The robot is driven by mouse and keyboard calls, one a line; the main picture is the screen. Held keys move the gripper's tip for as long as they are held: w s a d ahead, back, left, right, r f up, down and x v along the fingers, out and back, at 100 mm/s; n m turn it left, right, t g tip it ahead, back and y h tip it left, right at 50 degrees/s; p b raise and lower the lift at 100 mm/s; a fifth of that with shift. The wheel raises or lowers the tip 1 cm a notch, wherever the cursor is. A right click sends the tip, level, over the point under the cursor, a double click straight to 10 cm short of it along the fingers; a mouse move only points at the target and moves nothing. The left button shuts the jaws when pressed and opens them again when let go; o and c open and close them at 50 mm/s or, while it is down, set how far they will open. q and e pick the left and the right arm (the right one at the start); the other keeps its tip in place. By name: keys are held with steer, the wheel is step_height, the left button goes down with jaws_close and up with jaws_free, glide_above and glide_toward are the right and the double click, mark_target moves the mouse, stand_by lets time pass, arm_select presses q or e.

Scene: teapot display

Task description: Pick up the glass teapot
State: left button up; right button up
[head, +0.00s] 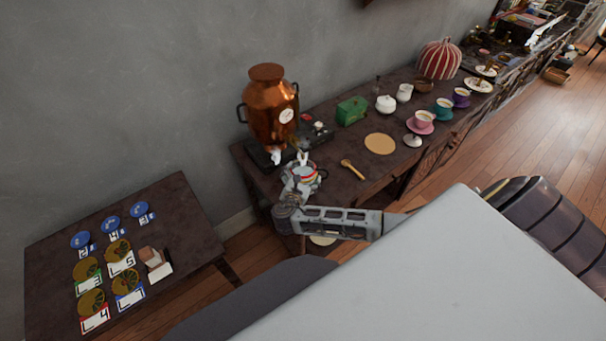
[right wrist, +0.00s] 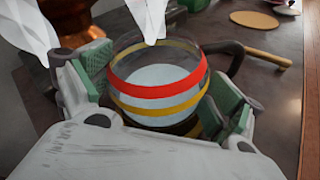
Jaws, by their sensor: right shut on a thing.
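The glass teapot (right wrist: 158,82) has a clear body with a red band and yellow bands, and a dark handle at its right side in the right wrist view. In the head view the teapot (head: 307,175) is small and partly covered by my gripper, near the left end of the long dark table. My right gripper (right wrist: 155,95) has its green-padded fingers on either side of the teapot body and is shut on it. The right gripper (head: 303,178) also shows in the head view. I cannot tell whether the teapot's base touches the table. My left gripper is not in view.
A copper urn (head: 272,110) stands right behind the teapot. A wooden spoon (head: 353,169) and a round tan mat (head: 380,144) lie to the right. A green box (head: 351,110) and cups stand farther along. A low table (head: 185,215) with labelled discs is at left.

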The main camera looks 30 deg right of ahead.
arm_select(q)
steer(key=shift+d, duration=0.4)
arm_select(e)
steer(key=shift+r, duration=0.15)
steer(key=shift+r, duration=0.1)
steer(key=shift+r, duration=1.6)
steer(key=shift+s+a+f, duration=0.1)
steer(key=shift+s+a, duration=0.15)
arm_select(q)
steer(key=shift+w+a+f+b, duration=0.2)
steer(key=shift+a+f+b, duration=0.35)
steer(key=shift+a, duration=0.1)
arm_select(e)
steer(key=s+a, duration=1.2)
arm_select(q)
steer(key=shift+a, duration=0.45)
arm_select(e)
steer(key=shift+a, duration=0.15)
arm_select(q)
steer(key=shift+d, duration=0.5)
